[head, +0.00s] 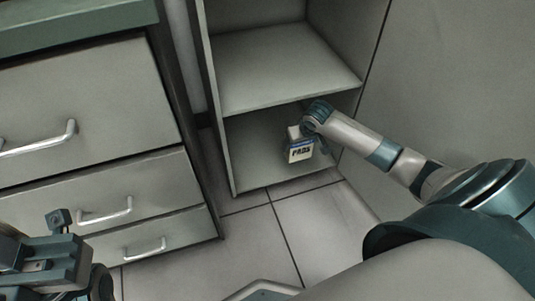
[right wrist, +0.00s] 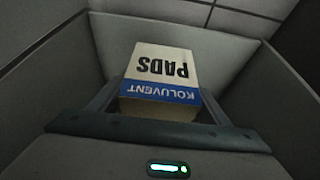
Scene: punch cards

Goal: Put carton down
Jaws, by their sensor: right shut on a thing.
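The carton (head: 300,152) is a small white box with a blue band and the word PADS. In the right wrist view the carton (right wrist: 163,75) sits between the fingers, with PADS and KOLUVENT upside down. My right gripper (head: 303,136) is shut on the carton, inside the lowest compartment of an open shelf unit (head: 229,150). Whether the carton's base touches the shelf floor I cannot tell. My left gripper (head: 45,258) is at the lower left of the head view, away from the shelf; its fingertips are not clear.
A drawer cabinet (head: 85,105) with metal handles stands left of the shelf unit. The shelf board (head: 285,65) lies above the compartment my right arm reaches into. The bottom shelf has bare space left of the carton. Tiled floor (head: 250,240) lies in front.

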